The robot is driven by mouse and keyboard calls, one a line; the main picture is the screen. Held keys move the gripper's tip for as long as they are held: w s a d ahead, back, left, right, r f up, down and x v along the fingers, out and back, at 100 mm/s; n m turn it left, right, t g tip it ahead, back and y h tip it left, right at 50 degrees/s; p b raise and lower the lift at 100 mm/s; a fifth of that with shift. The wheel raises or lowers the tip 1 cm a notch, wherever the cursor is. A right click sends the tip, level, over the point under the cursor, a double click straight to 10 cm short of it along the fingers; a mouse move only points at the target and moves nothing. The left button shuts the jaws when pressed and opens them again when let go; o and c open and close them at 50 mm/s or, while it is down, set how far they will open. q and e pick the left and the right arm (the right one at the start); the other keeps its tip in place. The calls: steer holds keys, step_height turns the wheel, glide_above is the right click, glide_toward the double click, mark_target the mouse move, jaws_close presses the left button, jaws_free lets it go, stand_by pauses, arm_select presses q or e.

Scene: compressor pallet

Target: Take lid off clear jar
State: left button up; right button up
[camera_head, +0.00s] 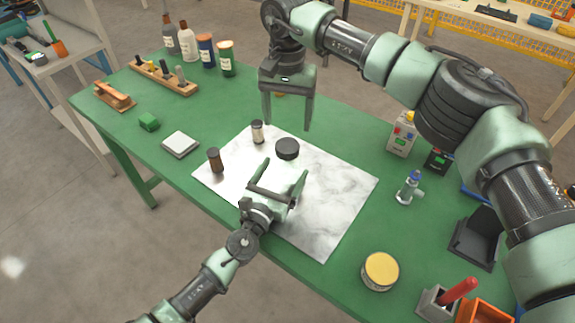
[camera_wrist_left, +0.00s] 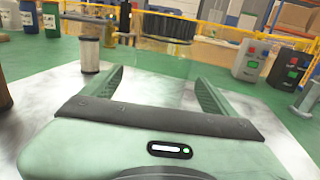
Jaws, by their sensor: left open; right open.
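The clear jar (camera_wrist_left: 165,62) stands upright on the white marbled mat, its see-through body faint in the left wrist view. Its round black lid (camera_head: 287,148) is on top; the lid also shows in the left wrist view (camera_wrist_left: 168,27). My left gripper (camera_head: 285,168) is open and low over the mat, on the near side of the jar. In the wrist view the jar appears between its fingers, with no clear contact. My right gripper (camera_head: 287,127) is open, pointing down, above and beyond the lid, apart from it.
A small pale-labelled vial (camera_head: 257,132) and a brown vial (camera_head: 214,160) stand left of the jar. The marbled mat (camera_head: 335,190) is clear to the right. A blue-topped valve (camera_head: 408,188), a button box (camera_head: 402,135) and a yellow-topped tin (camera_head: 380,271) stand farther right on the green table.

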arm_select(q)
steer(key=shift+x, duration=1.05)
